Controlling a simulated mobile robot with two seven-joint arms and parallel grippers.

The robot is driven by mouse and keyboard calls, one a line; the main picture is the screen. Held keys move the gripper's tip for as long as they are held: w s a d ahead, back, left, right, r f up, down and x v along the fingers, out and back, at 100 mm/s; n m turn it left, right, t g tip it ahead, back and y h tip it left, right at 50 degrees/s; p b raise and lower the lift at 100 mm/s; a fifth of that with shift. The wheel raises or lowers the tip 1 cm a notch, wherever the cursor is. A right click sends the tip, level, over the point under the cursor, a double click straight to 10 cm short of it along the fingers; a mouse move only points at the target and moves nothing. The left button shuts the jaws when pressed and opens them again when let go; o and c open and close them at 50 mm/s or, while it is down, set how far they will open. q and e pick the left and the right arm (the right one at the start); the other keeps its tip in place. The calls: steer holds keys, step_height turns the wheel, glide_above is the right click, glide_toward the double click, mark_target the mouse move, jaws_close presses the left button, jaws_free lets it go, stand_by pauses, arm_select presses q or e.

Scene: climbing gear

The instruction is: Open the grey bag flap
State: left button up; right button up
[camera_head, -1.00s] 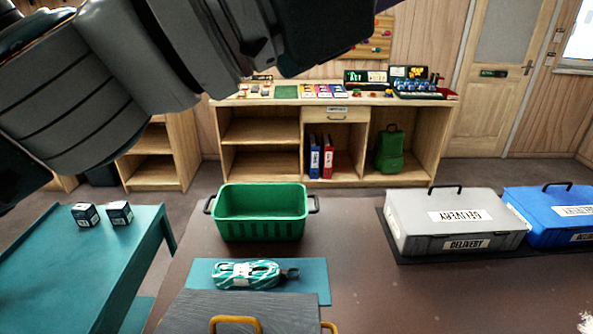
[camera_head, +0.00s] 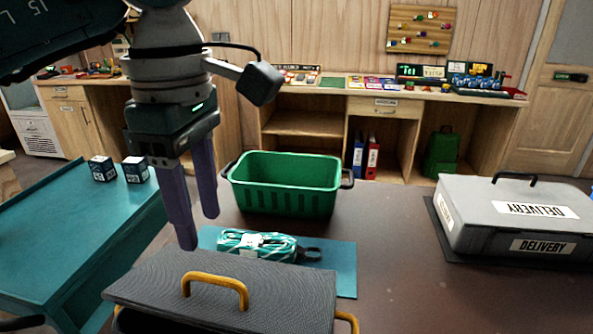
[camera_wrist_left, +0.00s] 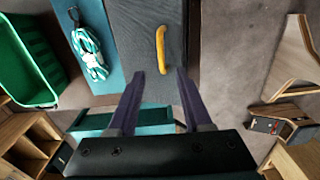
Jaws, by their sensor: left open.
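The grey bag flap (camera_head: 225,292) lies over the bag at the front of the brown table, with a yellow handle (camera_head: 215,281) standing on it. A second yellow handle (camera_head: 346,322) shows at the bag's front right. My left gripper (camera_head: 200,232) is open and points down above the far left edge of the flap, with nothing between its fingers. In the left wrist view the flap (camera_wrist_left: 135,45) and its yellow handle (camera_wrist_left: 160,50) lie ahead of the open fingers (camera_wrist_left: 158,78). The lower part of the bag is cut off. My right gripper is not in view.
A teal and white rope bundle (camera_head: 258,246) lies on a blue mat (camera_head: 343,280) behind the flap. A green crate (camera_head: 285,185) stands behind it. A grey delivery case (camera_head: 515,220) sits at right. A teal side table (camera_head: 60,240) holds two dark boxes. The table between flap and case is clear.

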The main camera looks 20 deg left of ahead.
mark_target(213, 276)
arm_select(q)
step_height(213, 276, down, 8)
steer(key=shift+f+p, duration=0.1)
steer(key=shift+p, duration=0.25)
jaws_close()
stand_by(0.5)
